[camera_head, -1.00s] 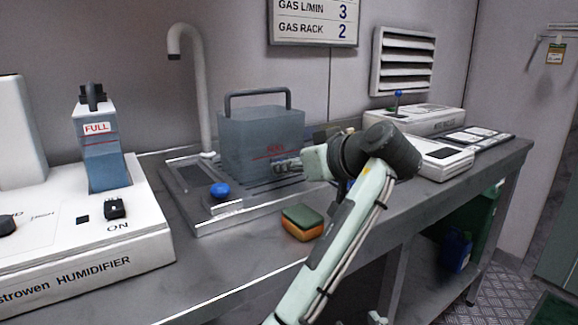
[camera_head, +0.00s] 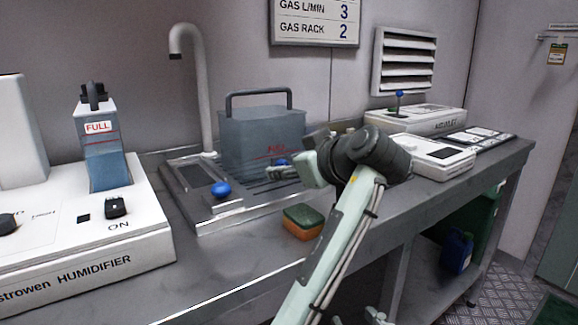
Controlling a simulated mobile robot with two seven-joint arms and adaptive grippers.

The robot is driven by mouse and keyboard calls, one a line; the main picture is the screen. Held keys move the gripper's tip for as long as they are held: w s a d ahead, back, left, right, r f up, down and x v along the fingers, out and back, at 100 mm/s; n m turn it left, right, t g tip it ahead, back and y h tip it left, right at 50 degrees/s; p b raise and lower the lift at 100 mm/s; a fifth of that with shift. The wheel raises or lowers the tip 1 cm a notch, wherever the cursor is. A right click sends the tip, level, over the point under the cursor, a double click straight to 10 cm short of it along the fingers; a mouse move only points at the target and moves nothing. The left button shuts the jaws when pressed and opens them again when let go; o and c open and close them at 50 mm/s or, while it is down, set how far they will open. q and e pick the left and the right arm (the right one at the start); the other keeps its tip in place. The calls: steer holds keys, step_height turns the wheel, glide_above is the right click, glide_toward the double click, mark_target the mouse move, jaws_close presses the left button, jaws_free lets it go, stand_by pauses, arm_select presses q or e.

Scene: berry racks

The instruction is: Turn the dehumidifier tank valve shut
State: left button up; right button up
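The grey-blue translucent tank (camera_head: 250,135) with a dark carry handle stands on the draining tray (camera_head: 215,222) by the wall. It has red lettering and a red line on its front. A small blue part (camera_head: 281,162), which looks like the tank's valve, shows low on its front; its exact setting is too small to read. My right gripper (camera_head: 272,174) is just in front of and below this blue part, fingers pointing left. I cannot tell whether it touches it or how wide the fingers are. My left gripper is not in view.
A blue knob (camera_head: 221,190) stands on the tray, left of my fingers. A green and orange sponge (camera_head: 303,222) lies on the bench below my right gripper. The white humidifier (camera_head: 75,262) is at left; white devices (camera_head: 425,120) stand at right. The front bench edge is clear.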

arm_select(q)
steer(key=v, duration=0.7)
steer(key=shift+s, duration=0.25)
